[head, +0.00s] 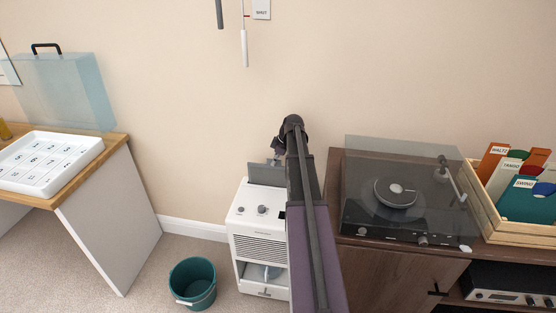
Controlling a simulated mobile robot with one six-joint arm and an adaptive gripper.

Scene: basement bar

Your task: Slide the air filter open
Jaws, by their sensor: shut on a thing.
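A white dehumidifier-like unit (258,226) stands on the floor at the middle, with two knobs on top, a slatted front and an open lower bay. A grey panel, which looks like the air filter (264,175), stands up out of the back of its top. My gripper (275,160) is at the panel's upper right edge and is shut on it. My arm hides the unit's right side and part of the gripper, so the fingertips show only poorly.
A wooden cabinet with a lidded turntable (396,192) stands close on the right, beside a record crate (510,230). A green bucket (192,283) is on the floor at the left. A desk (112,210) with a numbered tray (95,151) stands further left. Pull cords (244,48) hang above.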

